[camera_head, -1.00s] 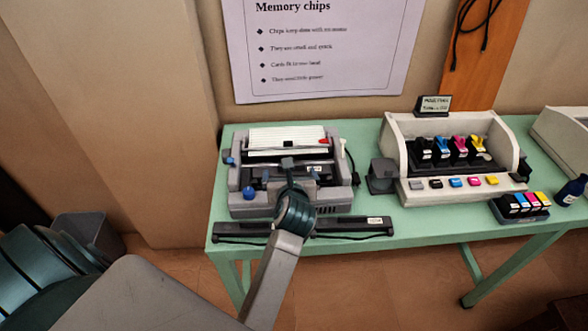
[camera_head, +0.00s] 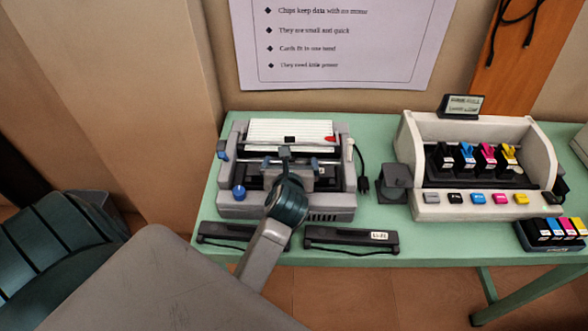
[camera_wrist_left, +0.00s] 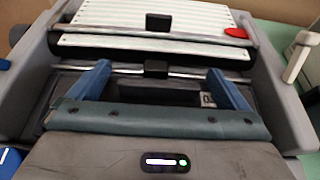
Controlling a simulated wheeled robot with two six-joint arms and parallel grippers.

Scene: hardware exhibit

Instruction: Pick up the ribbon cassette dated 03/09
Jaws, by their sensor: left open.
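A black bar-shaped ribbon cassette (camera_head: 350,239) with a small white label lies on the green table in front of the printer; I cannot read its date surely. A second black bar (camera_head: 222,233) lies to its left, partly hidden behind my arm. Inside the grey printer (camera_head: 325,205) sits a dark part (camera_wrist_left: 180,96), perhaps a cassette, with a white label mostly hidden by my right-hand finger. My left gripper (camera_head: 290,163) is open over the printer's middle; in the left wrist view its blue fingers (camera_wrist_left: 160,84) stand either side of that dark part. Contact cannot be told.
A beige ink unit (camera_head: 430,205) with coloured cartridges stands right of the printer. A dark grey block (camera_head: 394,183) and a black cable (camera_head: 363,170) lie between them. A tray of ink cartridges (camera_head: 550,235) is at the front right. A wall stands close behind.

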